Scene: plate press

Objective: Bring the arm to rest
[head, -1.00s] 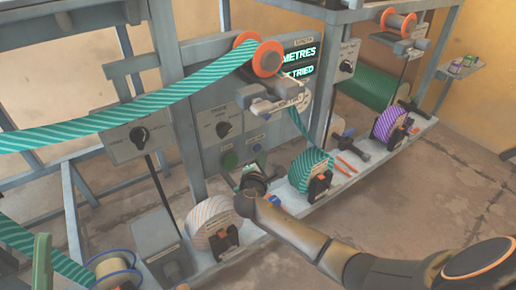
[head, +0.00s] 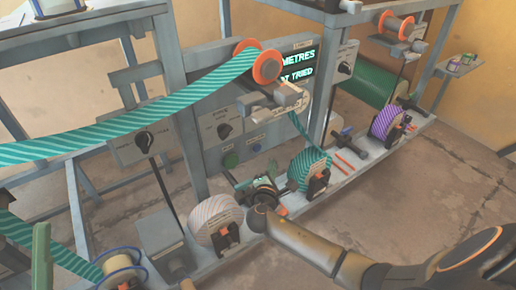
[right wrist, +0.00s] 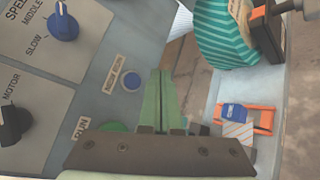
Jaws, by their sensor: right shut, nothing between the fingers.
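My right arm comes in from the lower right in the head view. Its gripper (head: 262,188) is low in front of the machine's control panel (head: 214,137), between the white striped roll and the teal striped roll. In the right wrist view the two green fingers (right wrist: 160,100) are together with nothing between them. They are over the panel's lower edge, with a blue button (right wrist: 131,81) to their left. A green button (right wrist: 115,127) is partly hidden by the gripper's body.
The white striped roll (head: 214,216), teal striped roll (head: 309,169) and purple roll (head: 387,123) stand along the low shelf. Teal ribbon (head: 130,118) runs to an orange-flanged roller (head: 267,67). An orange-and-blue item (right wrist: 247,117) lies close to the fingers. Open floor (head: 400,205) is at right.

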